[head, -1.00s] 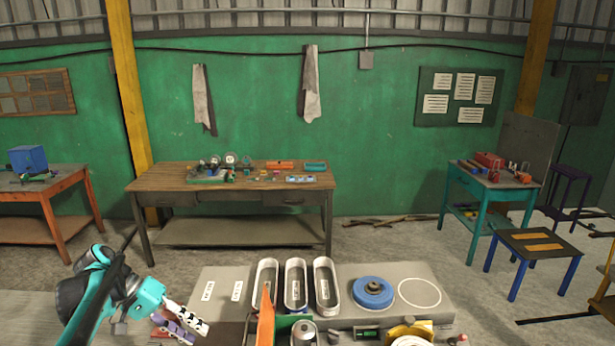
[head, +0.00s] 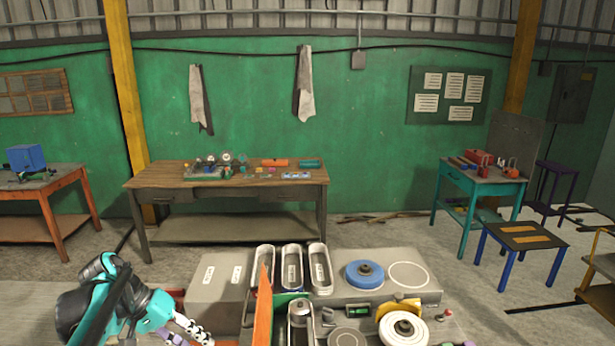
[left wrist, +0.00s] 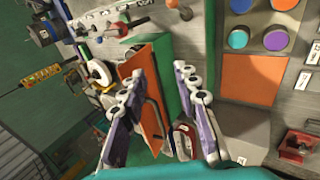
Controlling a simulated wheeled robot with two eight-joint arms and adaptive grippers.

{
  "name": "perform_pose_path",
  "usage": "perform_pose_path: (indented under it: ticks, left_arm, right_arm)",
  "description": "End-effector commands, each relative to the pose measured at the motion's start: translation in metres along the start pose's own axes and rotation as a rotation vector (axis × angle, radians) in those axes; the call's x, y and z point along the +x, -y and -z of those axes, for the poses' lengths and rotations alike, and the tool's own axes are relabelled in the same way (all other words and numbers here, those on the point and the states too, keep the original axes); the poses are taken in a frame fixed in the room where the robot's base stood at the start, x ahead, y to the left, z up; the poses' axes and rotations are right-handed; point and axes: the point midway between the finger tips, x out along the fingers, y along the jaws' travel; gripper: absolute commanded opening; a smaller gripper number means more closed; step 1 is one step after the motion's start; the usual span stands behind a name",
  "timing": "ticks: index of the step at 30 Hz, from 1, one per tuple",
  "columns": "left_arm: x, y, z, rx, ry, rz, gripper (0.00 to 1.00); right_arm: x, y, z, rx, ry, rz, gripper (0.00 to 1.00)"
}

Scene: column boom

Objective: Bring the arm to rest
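My left arm (head: 100,310) comes in from the lower left of the head view, beside the left end of the grey workbench top. My left gripper (head: 190,332) is low in the picture and partly cut off by the bottom edge. In the left wrist view the left gripper (left wrist: 160,72) shows two separated white and purple fingers, open, with nothing held between them. An orange panel (left wrist: 146,98) and a green panel (left wrist: 165,70) show behind and between the fingers; I cannot tell the distance. My right arm and gripper are not in view.
The grey bench (head: 215,282) carries three oblong trays (head: 291,266), a blue disc (head: 364,274), a white wheel (head: 403,328) and an upright orange panel (head: 263,310). A wooden table (head: 230,177) stands by the green wall. A teal table (head: 480,178) stands to the right.

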Motion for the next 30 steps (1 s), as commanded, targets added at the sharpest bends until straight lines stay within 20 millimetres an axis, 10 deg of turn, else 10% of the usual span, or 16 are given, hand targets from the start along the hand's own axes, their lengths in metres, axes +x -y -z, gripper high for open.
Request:
perform_pose_path:
  ticks: [11, 21, 30]
  left_arm:
    - [0.077, 0.005, -0.063, 0.033, -0.141, 0.243, 0.31]
    - [0.166, 0.051, -0.138, 0.191, -0.424, 0.495, 0.31]
    - [0.188, 0.066, -0.154, 0.27, -0.538, 0.547, 0.31]
  right_arm:
    - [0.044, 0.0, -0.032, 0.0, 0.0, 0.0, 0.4]
    - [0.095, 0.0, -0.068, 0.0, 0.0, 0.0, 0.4]
    - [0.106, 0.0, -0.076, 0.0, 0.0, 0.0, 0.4]
